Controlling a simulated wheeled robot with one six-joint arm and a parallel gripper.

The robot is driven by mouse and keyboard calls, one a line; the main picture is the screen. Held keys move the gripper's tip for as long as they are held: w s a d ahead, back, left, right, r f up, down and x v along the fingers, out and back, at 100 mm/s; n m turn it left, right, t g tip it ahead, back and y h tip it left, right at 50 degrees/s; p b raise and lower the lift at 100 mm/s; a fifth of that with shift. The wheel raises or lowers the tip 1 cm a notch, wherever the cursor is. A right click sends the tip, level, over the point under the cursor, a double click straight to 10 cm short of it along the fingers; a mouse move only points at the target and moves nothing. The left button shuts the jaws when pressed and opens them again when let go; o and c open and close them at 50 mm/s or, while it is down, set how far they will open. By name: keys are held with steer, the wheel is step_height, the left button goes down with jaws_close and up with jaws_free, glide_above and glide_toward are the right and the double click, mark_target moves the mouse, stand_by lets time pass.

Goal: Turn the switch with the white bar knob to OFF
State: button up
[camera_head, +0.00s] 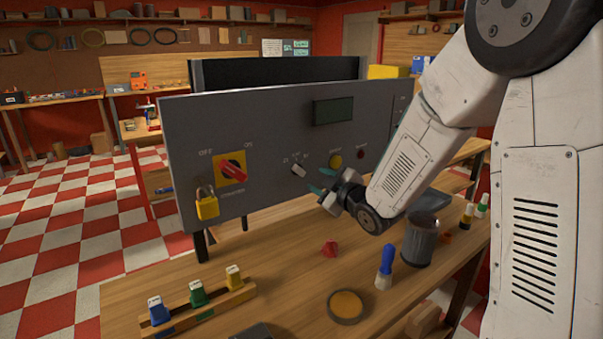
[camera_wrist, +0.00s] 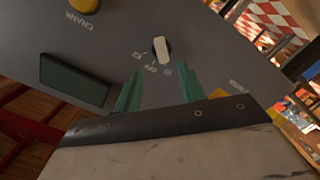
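The switch with the white bar knob (camera_head: 298,169) is on the grey panel (camera_head: 270,125), left of the yellow button. In the wrist view the knob (camera_wrist: 161,48) shows as a slightly tilted white bar on a dark round base, with small labels around its lower end; one reads OFF. I cannot tell for sure which label it points at. My gripper (camera_head: 325,183) is open, its green fingertips just right of and below the knob in the head view. In the wrist view my gripper's fingers (camera_wrist: 160,88) are spread and empty, with the knob beyond the gap, apparently apart from them.
A red rotary switch (camera_head: 232,171) on a yellow plate and a yellow padlock (camera_head: 206,203) are at the panel's left. A yellow button (camera_head: 335,161) and small red button (camera_head: 361,154) are right of the knob. A red piece (camera_head: 329,249) and blue-handled brush (camera_head: 385,268) are on the bench below.

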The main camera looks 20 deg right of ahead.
mark_target(299, 170)
steer(key=shift+n+t+y, duration=0.4)
steer(key=shift+y, duration=0.2)
steer(key=x, duration=0.8)
steer(key=shift+w+a+f, duration=0.1)
steer(key=shift+a+f, duration=0.05)
steer(key=shift+a, duration=0.1)
jaws_close()
